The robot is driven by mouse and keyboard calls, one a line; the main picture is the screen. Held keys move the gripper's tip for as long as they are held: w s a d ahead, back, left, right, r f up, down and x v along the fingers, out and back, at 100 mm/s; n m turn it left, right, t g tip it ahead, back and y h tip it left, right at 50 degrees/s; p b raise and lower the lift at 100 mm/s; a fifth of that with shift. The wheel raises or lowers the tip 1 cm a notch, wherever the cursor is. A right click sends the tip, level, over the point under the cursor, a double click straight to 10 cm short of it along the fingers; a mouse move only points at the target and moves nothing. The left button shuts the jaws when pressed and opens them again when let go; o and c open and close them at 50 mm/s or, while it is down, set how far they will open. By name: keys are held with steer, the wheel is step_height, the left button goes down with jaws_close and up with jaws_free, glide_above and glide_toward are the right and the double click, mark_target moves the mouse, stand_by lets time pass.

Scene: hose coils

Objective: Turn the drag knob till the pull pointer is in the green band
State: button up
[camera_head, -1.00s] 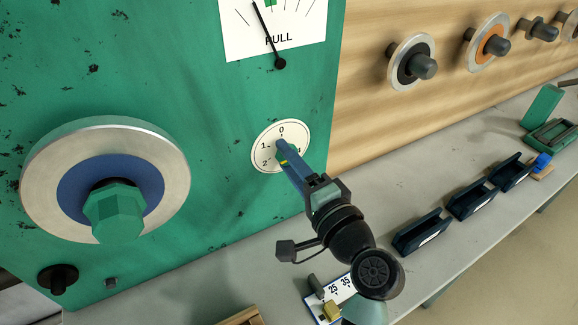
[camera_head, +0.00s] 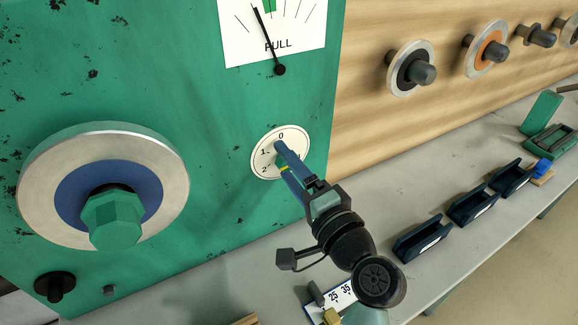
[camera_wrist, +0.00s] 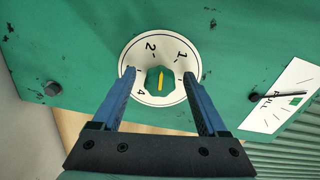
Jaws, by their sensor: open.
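The drag knob (camera_wrist: 160,80) is green and faceted with a yellow stripe. It sits on a round white numbered dial (camera_wrist: 148,49), which shows in the head view too (camera_head: 290,134). My gripper (camera_wrist: 159,74) is open, one finger on each side of the knob, with visible gaps; in the head view its fingers (camera_head: 291,168) cover most of the knob. The black pull pointer (camera_head: 267,38) on the white PULL card (camera_head: 240,40) leans up-left. It lies just left of the green band (camera_head: 270,5), apart from it. The card's top is cut off.
A large metal spool with a green hex hub (camera_head: 113,219) stands left on the green panel. Dark trays (camera_head: 424,238) line the grey bench at right. Spools on pegs (camera_head: 411,68) hang on the wooden wall. A numbered scale card (camera_head: 335,297) lies below my arm.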

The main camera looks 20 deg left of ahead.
steer(key=shift+d, duration=0.1)
steer(key=b+v, duration=0.1)
steer(key=v, duration=1.2)
steer(key=w+d+r+n+t+h+p, duration=0.2)
steer(key=w+r+t+h+p, duration=0.15)
steer(key=r, duration=0.95)
steer(key=w+d+r+n+t+h+p, duration=0.1)
steer(key=w+r+n+t+h+p, duration=0.25)
steer(key=r, duration=1.05)
steer(key=s+d+r+t+h+p, duration=0.1)
steer(key=s+r+t+h+p, duration=0.1)
steer(key=r, duration=0.9)
steer(key=s+d+r+t+h+p, duration=0.2)
steer(key=s+r+t+h, duration=0.3)
steer(key=r, duration=0.7)
steer(key=s+t, duration=0.2)
steer(key=s, duration=0.2)
steer(key=shift+p, duration=0.4)
